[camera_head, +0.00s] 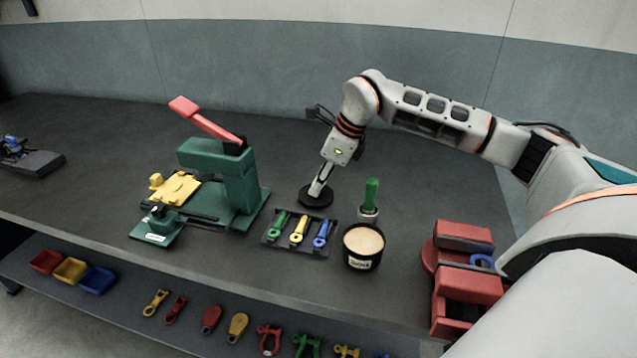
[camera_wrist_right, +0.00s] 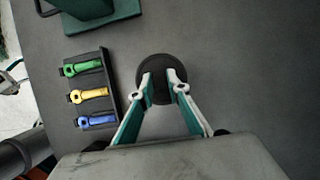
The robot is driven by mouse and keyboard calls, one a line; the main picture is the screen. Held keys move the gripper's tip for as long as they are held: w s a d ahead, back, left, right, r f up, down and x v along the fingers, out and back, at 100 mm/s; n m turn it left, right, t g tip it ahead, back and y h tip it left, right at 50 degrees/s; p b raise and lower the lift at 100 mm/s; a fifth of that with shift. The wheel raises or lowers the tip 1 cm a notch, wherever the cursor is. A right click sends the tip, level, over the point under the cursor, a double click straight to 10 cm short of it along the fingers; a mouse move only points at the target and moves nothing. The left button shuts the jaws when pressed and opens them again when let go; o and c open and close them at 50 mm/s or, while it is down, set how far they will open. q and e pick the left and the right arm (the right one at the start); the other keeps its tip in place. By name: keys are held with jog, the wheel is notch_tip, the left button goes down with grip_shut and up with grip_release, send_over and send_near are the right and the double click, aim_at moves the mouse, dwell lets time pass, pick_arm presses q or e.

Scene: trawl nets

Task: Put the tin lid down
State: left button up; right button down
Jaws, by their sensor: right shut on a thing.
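The tin lid (camera_head: 316,196) is a dark round disc at the middle of the bench, behind the tool tray. My right gripper (camera_head: 318,188) is over it, pointing down, with its fingers shut on the lid's middle. In the right wrist view the lid (camera_wrist_right: 163,68) shows between and around the fingertips (camera_wrist_right: 161,86). The lid looks flat and at or very near the bench top; I cannot tell if it touches. The tin (camera_head: 364,248), black with a pale label and light contents, stands open at the front. My left gripper is not in view.
A dark tray (camera_head: 270,243) with green, yellow and blue tools lies left of the tin. A green-handled tool (camera_head: 371,195) stands upright behind the tin. A green press (camera_head: 232,180) is at left, a red vise (camera_head: 464,270) at right. Bench behind the lid is clear.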

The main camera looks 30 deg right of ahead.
jog(key=shift+r, duration=0.1)
jog(key=c, duration=1.9)
grip_release()
jog(key=shift+r, duration=0.25)
jog(key=p+v, duration=0.1)
jog(key=v, duration=1)
jog(key=shift+s+d+r, duration=0.1)
jog(key=shift+s+r, duration=0.05)
jog(key=shift+r, duration=0.1)
jog(key=shift+f, duration=0.1)
